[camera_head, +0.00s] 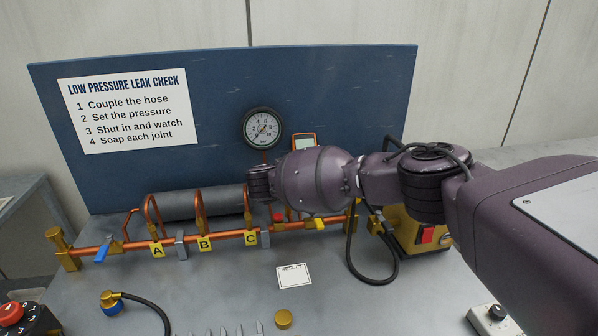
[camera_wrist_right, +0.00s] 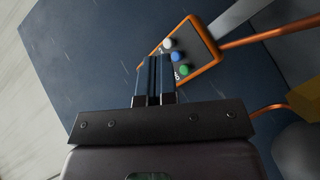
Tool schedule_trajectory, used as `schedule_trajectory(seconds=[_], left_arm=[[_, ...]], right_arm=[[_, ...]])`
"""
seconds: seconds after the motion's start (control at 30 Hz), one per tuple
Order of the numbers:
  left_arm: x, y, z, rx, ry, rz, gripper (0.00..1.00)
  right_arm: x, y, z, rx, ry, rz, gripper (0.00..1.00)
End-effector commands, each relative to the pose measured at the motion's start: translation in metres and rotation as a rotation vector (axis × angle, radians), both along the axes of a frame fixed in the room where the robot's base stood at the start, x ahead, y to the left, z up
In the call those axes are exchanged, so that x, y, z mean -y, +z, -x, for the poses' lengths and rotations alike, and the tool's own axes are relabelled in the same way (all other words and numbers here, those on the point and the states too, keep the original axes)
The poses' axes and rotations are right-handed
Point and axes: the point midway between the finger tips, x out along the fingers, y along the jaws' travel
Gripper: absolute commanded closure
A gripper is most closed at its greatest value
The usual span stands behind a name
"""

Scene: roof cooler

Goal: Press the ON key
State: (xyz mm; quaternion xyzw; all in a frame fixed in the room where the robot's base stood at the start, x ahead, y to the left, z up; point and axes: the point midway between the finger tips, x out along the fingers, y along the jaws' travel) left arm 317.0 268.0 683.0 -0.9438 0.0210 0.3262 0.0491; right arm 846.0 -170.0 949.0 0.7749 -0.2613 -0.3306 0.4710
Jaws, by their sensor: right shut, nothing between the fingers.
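An orange-framed handheld meter (camera_head: 304,141) is on the blue back panel, its lower part hidden behind my right wrist. In the right wrist view the meter (camera_wrist_right: 213,51) shows a dark face with a white key (camera_wrist_right: 167,44), a blue key (camera_wrist_right: 180,56) and a green key (camera_wrist_right: 187,70) in a row. Small pale lettering beside the keys is too small to read surely, so I cannot tell which is ON. My right gripper (camera_wrist_right: 155,62) is shut and empty, its tips just beside the white key in the picture; contact cannot be told. My left gripper is out of view.
A round gauge (camera_head: 263,128) is on the blue panel (camera_head: 340,85). A copper pipe manifold with tags A, B, C and a blue-handled valve (camera_head: 103,249) runs below. A brass-coloured unit with a red switch (camera_head: 427,235) stands right. A hose (camera_head: 150,303) lies at front left.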

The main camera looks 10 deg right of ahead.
Motion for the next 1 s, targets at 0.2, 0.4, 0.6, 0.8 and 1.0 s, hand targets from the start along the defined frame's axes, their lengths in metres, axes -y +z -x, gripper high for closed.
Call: schedule_trajectory(seconds=[0.2,0.4,0.6,0.8,1.0], left_arm=[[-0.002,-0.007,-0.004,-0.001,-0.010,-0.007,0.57],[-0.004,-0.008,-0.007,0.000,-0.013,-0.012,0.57],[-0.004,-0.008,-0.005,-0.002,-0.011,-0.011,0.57],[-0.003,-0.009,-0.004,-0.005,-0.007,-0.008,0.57],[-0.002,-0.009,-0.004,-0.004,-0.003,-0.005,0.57]], right_arm=[[-0.001,-0.009,-0.015,-0.001,0.000,-0.001,1.00],[0.000,-0.007,-0.019,0.002,0.000,0.000,1.00],[-0.001,-0.006,-0.019,0.004,0.000,0.000,1.00],[0.000,-0.006,-0.019,0.004,0.001,-0.001,1.00],[-0.001,-0.007,-0.019,0.003,0.001,0.000,1.00]])
